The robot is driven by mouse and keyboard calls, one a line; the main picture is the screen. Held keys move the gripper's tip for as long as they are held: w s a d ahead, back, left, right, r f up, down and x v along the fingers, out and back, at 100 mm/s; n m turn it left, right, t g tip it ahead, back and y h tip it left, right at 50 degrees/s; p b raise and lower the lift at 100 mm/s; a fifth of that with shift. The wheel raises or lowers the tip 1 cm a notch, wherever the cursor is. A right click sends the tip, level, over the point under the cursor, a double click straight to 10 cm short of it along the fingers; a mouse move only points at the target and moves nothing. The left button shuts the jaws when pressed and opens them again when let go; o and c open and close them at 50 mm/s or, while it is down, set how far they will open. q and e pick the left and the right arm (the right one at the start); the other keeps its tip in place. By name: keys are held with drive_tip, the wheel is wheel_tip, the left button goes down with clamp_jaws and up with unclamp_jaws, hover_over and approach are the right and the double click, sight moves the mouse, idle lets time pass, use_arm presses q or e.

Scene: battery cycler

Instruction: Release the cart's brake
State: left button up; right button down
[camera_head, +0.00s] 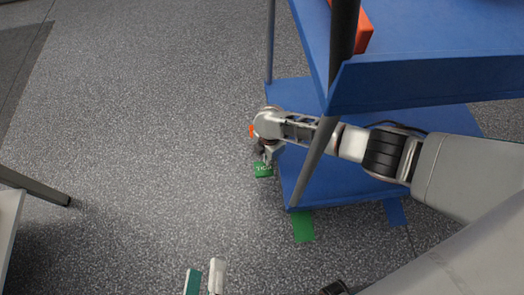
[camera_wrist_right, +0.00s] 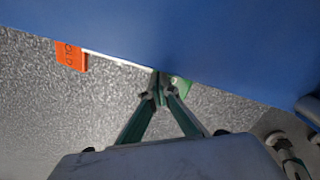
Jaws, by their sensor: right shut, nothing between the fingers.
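The cart is blue with grey posts; its upper shelf (camera_head: 430,82) and lower shelf (camera_head: 330,182) are in the head view. At its left edge, low down, are a green lettered tab (camera_head: 264,170) and an orange tab (camera_head: 251,130). In the right wrist view, the orange tab (camera_wrist_right: 70,56) shows lettering and the green tab (camera_wrist_right: 181,86) is partly behind my fingertips. My right gripper (camera_head: 268,158) is shut and empty, its tips at the green tab; I cannot tell whether they touch. My left gripper (camera_head: 205,277) is open and empty at the bottom of the head view.
A green floor marking (camera_head: 303,226) and a blue one (camera_head: 395,212) lie by the cart's front edge. An orange object (camera_head: 363,30) sits on the upper shelf. My right arm passes behind a cart post (camera_head: 315,160).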

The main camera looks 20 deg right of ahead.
drive_tip(key=shift+f, duration=0.7)
idle(0.3)
drive_tip(key=shift+w+f, duration=0.1)
drive_tip(key=shift+f, duration=0.75)
idle(0.4)
drive_tip(key=shift+w+r+p, duration=0.2)
drive_tip(key=shift+r+p, duration=0.55)
drive_tip(key=shift+r, duration=0.35)
drive_tip(key=shift+r+p, duration=1)
drive_tip(key=shift+r, duration=0.55)
drive_tip(key=shift+r+p, duration=0.45)
drive_tip(key=shift+r, duration=0.3)
drive_tip(key=shift+s+r, duration=0.15)
drive_tip(key=shift+r, duration=0.05)
use_arm(q)
wheel_tip(320, 180, up, 8)
drive_tip(key=w+t, duration=0.1)
drive_tip(key=w, duration=0.1)
drive_tip(key=shift+w+m+t, duration=0.3)
drive_tip(key=shift+w, duration=0.1)
drive_tip(key=shift+f, duration=0.15)
use_arm(e)
drive_tip(key=shift+s+f, duration=0.1)
